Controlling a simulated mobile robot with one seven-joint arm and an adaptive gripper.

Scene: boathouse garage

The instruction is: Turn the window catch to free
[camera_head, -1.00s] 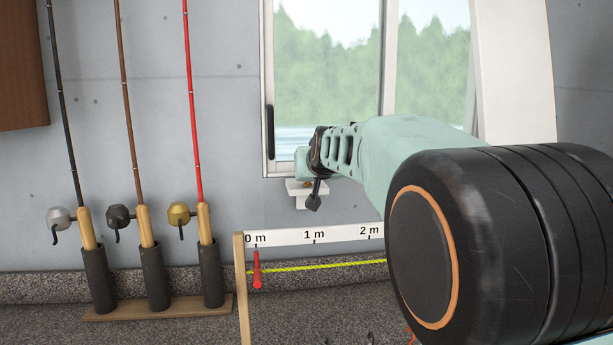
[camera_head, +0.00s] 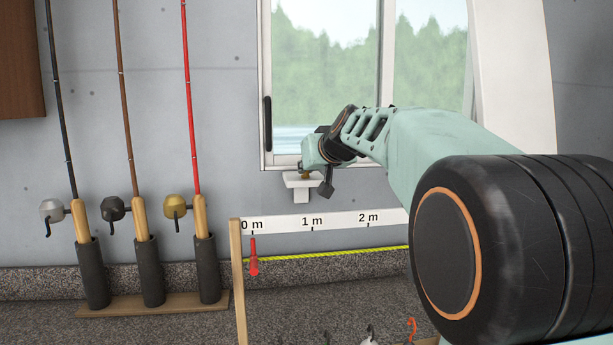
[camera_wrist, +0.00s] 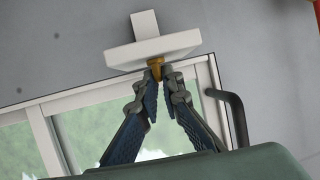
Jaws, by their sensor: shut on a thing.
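The window catch shows in the wrist view as a small brass-coloured piece (camera_wrist: 155,67) against a white block (camera_wrist: 152,52). In the head view a bit of brass (camera_head: 305,175) shows just above the white block (camera_head: 297,181), at the bottom edge of the window frame. My gripper (camera_wrist: 157,78) is shut on the brass piece, with a blue-padded finger on each side of it. In the head view my gripper (camera_head: 307,165) reaches the catch from the right, and its wrist hides part of it. I cannot read whether the catch stands at free.
The window (camera_head: 325,80) has a black vertical handle (camera_head: 268,123) on its left frame. Several fishing rods stand in a rack (camera_head: 155,306) at left. A measuring board (camera_head: 340,219) stands below the catch, with a red lure (camera_head: 254,258) hanging from it.

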